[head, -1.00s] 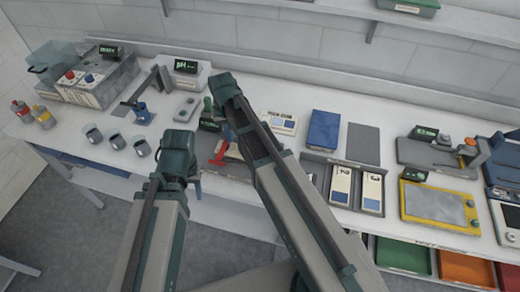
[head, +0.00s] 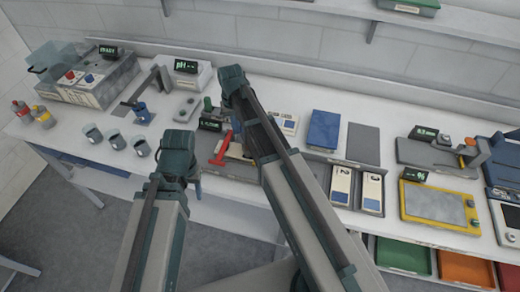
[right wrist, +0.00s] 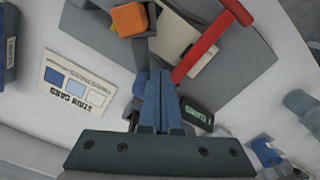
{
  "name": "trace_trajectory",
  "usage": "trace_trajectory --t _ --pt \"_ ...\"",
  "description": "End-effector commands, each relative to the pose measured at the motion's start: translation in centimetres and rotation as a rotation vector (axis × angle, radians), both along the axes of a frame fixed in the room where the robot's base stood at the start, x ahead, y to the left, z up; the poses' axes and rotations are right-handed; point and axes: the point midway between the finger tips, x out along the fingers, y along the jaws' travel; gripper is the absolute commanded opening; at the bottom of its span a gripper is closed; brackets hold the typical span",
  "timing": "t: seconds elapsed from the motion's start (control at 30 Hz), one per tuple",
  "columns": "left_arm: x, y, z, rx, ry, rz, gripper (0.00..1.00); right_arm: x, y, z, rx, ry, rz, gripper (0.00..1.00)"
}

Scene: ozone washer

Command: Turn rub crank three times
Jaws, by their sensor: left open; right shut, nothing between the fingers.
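The red handle (head: 222,149), which looks like the rub crank, sits on a low grey station in the middle of the table. In the right wrist view the red handle (right wrist: 211,43) is a bar with a cross grip, beyond my fingertips and to the right. My right gripper (right wrist: 160,78) is shut and empty, its blue fingers apart from the handle. In the head view its fingers are hidden behind my right arm. My left gripper (head: 180,145) is open, left of and nearer than the red handle; its fingers are mostly hidden by its wrist.
An orange block (right wrist: 130,19) and a stain card (right wrist: 77,80) lie near the handle. A small display (right wrist: 197,114) stands close to my right fingers. Several grey cups (head: 116,140) stand left of my left arm. A blue pad (head: 324,129) lies to the right.

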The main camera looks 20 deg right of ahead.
Motion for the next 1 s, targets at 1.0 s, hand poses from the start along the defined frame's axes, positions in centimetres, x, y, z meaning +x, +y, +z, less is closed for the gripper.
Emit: trace_trajectory --t 1.0 --pt "0.0 0.0 0.0 0.0 0.0 0.0 0.5 0.6 -2.5 0.0 0.0 0.0 0.001 0.0"
